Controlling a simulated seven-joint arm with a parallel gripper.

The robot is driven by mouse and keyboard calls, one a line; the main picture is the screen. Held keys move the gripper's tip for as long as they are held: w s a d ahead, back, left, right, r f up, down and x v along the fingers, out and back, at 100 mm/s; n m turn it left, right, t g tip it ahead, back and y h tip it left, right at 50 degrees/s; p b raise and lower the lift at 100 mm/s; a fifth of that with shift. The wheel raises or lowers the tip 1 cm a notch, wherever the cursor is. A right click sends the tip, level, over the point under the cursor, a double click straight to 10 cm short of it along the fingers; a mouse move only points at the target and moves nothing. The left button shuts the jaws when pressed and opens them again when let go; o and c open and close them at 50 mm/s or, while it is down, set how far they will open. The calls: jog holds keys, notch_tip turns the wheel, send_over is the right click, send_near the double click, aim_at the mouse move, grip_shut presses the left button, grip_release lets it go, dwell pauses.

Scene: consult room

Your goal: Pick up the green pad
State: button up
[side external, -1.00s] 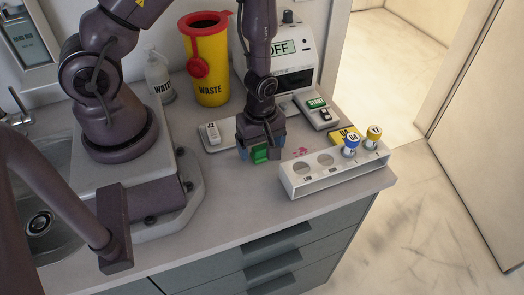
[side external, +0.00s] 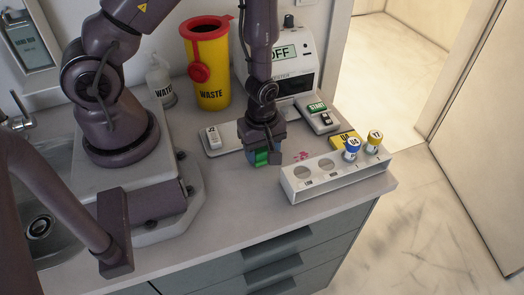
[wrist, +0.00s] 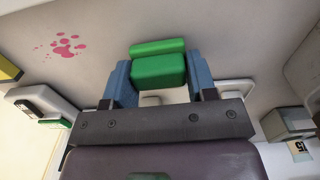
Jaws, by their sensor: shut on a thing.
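The green pad (wrist: 158,70) is a small green block between the two blue fingers of my gripper (wrist: 160,82) in the wrist view. My gripper is shut on it, with a finger against each side. In the side view the pad (side external: 262,157) shows below my gripper (side external: 264,156), just over the counter behind the white rack. I cannot tell whether its underside touches the counter.
A white rack (side external: 300,190) with two capped vials stands at the counter's front right. A pink splatter (side external: 302,156) lies beside my gripper. Behind are a white tray (side external: 222,148), a yellow waste bin (side external: 212,80) and a machine reading OFF (side external: 290,52).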

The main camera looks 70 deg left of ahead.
notch_tip(320, 180, up, 10)
jog(key=shift+f, duration=0.25)
jog(key=shift+o, duration=0.4)
